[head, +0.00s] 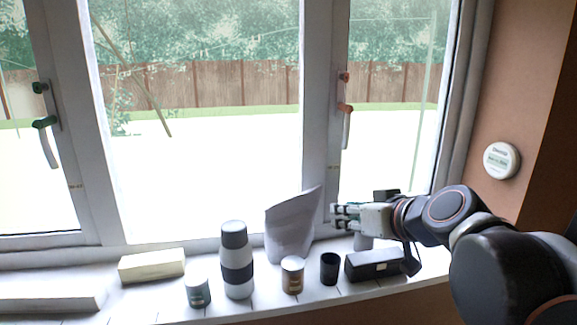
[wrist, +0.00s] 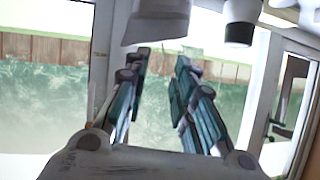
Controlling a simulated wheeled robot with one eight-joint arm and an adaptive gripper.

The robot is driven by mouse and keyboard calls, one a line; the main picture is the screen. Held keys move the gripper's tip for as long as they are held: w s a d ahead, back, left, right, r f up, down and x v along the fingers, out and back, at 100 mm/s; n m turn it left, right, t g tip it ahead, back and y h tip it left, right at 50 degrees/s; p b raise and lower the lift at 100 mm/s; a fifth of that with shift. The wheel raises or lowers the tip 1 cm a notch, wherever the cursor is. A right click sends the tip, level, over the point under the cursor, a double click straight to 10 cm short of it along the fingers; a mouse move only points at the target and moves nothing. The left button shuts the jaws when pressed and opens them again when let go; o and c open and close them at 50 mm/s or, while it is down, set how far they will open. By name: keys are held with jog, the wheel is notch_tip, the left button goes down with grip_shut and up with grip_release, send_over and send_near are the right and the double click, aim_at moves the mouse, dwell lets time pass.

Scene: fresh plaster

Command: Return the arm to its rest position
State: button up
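My arm reaches in from the right in the head view, over the right part of the white windowsill (head: 130,297). My gripper (head: 336,217) points left, in front of the window frame and right of a grey pouch (head: 290,230). In the wrist view the two fingers of my gripper (wrist: 161,68) stand apart with nothing visible between them. That view looks upside down, with the window and fence behind the fingers. Part of a pale grey object (wrist: 157,22) shows at its top edge, close to the fingertips in the picture; I cannot tell the distance.
Along the sill stand a cream block (head: 151,266), a small tin (head: 198,292), a banded bottle (head: 236,260), a tan can (head: 292,275), a black cup (head: 329,268) and a black box (head: 376,264) below my wrist. A window handle (head: 346,115) is above my gripper.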

jog(key=s+d+f+m+g+h+b, duration=0.1)
jog(key=s+d+f+b, duration=0.1)
jog(key=s+f, duration=0.4)
jog(key=s+d+f+m+g+h+b, duration=0.1)
jog(key=s+f+b, duration=0.4)
jog(key=f, duration=0.7)
jog(key=s+d+f+m+g+h+b, duration=0.1)
jog(key=s+d+f+g+h+b, duration=0.1)
jog(key=s+f, duration=0.5)
notch_tip(320, 180, down, 2)
jog(key=d+h+b, duration=0.1)
jog(key=d, duration=0.1)
jog(key=shift+d+f+m+g+b, duration=0.25)
jog(key=shift+d+m+g+b, duration=0.1)
jog(key=shift+m+g+b, duration=0.05)
